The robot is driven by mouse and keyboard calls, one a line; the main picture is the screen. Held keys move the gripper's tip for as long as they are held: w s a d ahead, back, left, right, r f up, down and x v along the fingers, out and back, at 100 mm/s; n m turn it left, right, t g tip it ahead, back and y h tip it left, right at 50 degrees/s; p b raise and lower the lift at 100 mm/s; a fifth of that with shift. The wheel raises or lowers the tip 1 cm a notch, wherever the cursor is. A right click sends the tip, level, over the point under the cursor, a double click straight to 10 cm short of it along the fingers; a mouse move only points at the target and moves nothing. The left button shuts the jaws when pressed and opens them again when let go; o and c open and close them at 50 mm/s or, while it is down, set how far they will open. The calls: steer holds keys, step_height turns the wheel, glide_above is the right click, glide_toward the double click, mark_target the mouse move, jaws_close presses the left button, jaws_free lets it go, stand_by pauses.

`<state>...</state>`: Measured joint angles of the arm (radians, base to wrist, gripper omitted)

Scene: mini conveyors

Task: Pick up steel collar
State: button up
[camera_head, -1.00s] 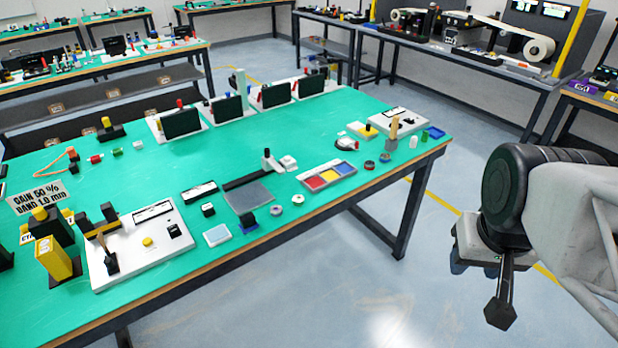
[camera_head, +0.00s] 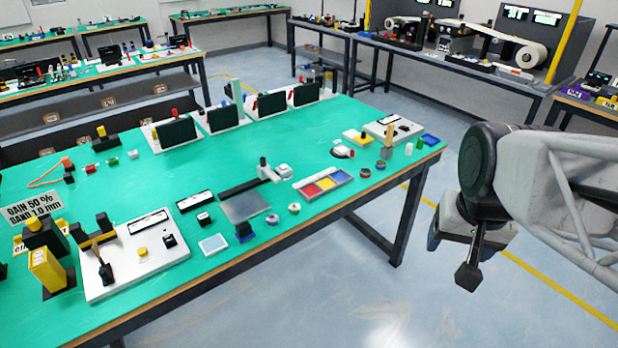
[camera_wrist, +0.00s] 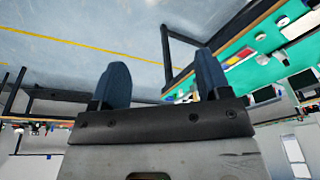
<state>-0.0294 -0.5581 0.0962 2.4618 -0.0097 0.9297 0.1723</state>
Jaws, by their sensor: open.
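Two small ring-shaped pieces lie near the front edge of the green table: a grey ring (camera_head: 272,219) and a paler ring (camera_head: 294,208) to its right. Either may be the steel collar; I cannot tell which at this size. More dark small round pieces (camera_head: 365,172) lie further right. My gripper (camera_head: 468,276) hangs over the floor, right of the table and well apart from the rings. In the wrist view its two blue-grey fingers (camera_wrist: 162,82) stand wide apart with nothing between them.
Near the rings are a grey plate (camera_head: 246,208), a tray with red, yellow and blue compartments (camera_head: 323,183), and a dark-based block (camera_head: 244,232). A white control panel (camera_head: 132,262) lies at left. A wooden post (camera_head: 387,146) stands near the right end. Floor between table and gripper is clear.

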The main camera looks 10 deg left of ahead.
steer(key=w+a+m, duration=0.4)
steer(key=w+a, duration=0.1)
steer(key=w, duration=0.7)
steer(key=m+g, duration=0.2)
steer(key=m, duration=0.8)
glide_above(296, 206)
steer(key=f, duration=2.3)
steer(key=shift+s+d, duration=0.2)
steer(key=shift+d, duration=0.15)
steer(key=shift+w+a+f+m, duration=0.2)
steer(key=shift+a+f+m, duration=0.15)
steer(key=shift+f, duration=0.1)
steer(key=shift+f, duration=1.3)
